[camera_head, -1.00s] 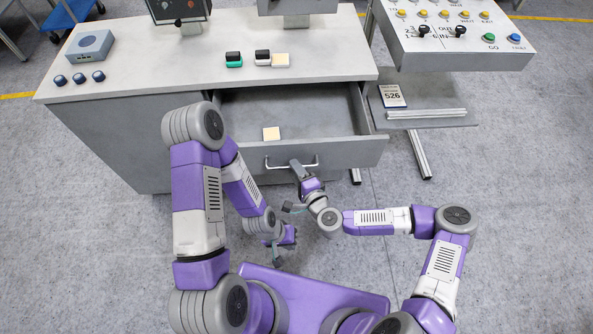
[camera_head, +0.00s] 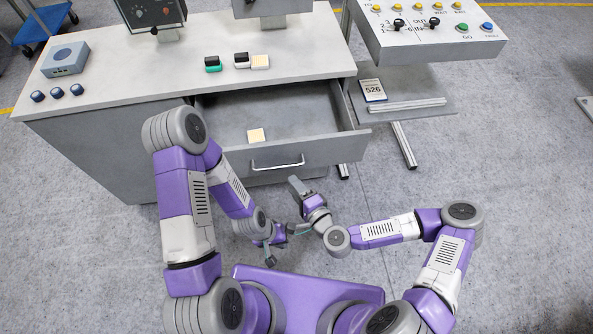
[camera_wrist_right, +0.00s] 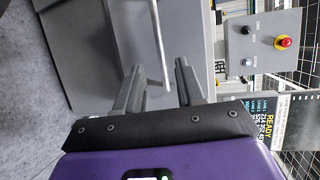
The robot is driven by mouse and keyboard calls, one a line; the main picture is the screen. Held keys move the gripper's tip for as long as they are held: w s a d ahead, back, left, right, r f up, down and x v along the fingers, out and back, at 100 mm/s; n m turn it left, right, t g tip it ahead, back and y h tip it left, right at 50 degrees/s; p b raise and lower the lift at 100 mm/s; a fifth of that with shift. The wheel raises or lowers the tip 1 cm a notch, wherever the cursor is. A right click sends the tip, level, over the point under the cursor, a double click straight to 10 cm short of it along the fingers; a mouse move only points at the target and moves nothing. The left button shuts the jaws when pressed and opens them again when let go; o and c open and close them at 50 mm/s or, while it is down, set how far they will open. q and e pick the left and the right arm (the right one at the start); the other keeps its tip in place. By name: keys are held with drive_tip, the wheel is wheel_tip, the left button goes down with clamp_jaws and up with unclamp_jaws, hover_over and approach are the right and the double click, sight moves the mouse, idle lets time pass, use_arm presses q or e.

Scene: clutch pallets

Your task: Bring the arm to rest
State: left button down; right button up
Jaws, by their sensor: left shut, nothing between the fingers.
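My right gripper (camera_head: 295,184) is just in front of the open drawer's handle (camera_head: 278,163) in the head view, apart from it. In the right wrist view its two fingers (camera_wrist_right: 157,82) stand apart with nothing held, and the bar handle (camera_wrist_right: 160,42) shows beyond them. My left gripper (camera_head: 271,260) is shut and empty, low in front of my body, below and left of the right one. The grey drawer (camera_head: 300,115) is pulled out from the workbench, with a small beige block (camera_head: 257,135) inside near its front.
The workbench top (camera_head: 130,90) carries a blue-grey box (camera_head: 65,59), dark round knobs, a green-and-black item (camera_head: 212,62), a white-and-black item (camera_head: 242,61) and a beige block (camera_head: 260,62). A button panel (camera_head: 430,30) stands at right.

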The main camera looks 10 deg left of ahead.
drive_tip(key=s+d+f+n+g, duration=0.2)
drive_tip(key=s+f+n+g, duration=0.35)
drive_tip(key=f, duration=0.25)
drive_tip(key=s+d+f+n+g+h, duration=0.1)
drive_tip(key=s+d+f+g+h, duration=0.1)
drive_tip(key=d, duration=0.5)
drive_tip(key=s+d+f+n+g+h, duration=0.1)
drive_tip(key=s+d+f+g+h, duration=0.2)
drive_tip(key=d, duration=0.5)
drive_tip(key=s+g+h, duration=0.1)
drive_tip(key=s, duration=0.1)
drive_tip(key=shift+s+f, duration=0.2)
drive_tip(key=shift+s, duration=0.1)
